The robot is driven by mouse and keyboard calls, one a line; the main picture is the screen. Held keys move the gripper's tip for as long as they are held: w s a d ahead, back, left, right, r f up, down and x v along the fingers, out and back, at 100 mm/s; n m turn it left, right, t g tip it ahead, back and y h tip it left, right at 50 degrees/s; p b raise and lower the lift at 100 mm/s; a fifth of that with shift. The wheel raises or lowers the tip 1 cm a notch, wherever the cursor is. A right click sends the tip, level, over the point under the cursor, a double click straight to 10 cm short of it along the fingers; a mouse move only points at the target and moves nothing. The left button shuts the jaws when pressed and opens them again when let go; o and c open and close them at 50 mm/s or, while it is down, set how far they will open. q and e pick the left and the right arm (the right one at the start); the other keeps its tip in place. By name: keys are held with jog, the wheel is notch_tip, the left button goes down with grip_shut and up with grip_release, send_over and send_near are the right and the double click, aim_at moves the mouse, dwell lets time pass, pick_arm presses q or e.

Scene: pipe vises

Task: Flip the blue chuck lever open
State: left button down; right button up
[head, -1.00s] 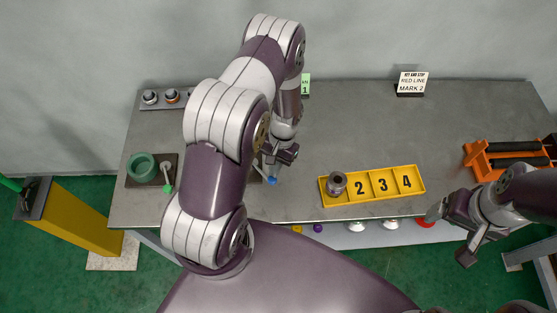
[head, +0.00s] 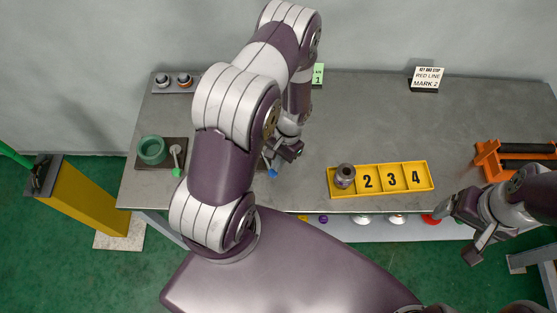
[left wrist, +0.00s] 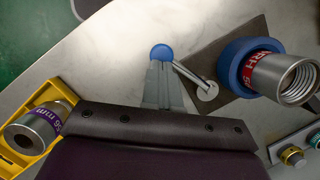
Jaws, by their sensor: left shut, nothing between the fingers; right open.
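The blue chuck lever is a thin metal rod with a round blue knob (left wrist: 162,53), running from a pivot on a dark base plate. The blue chuck (left wrist: 235,70) is a ring around an upright metal pipe with a red label. In the head view the blue knob (head: 272,173) shows just below my left gripper (head: 289,153), and my arm hides the chuck. My left gripper is shut and empty; its fingertips (left wrist: 160,65) meet the knob's edge in the left wrist view, and contact is unclear. My right gripper (head: 457,232) is open at the right front.
A green chuck (head: 152,150) with a green-tipped lever is at the table's left. A yellow numbered tray (head: 391,191) holds a pipe fitting (head: 345,175) at its left end. An orange rack (head: 488,160) stands at the right. The table's middle back is clear.

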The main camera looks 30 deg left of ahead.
pick_arm(q)
jog(key=b+v, duration=0.2)
jog(key=v, duration=1)
jog(key=shift+r, duration=0.35)
jog(key=shift+w, duration=0.1)
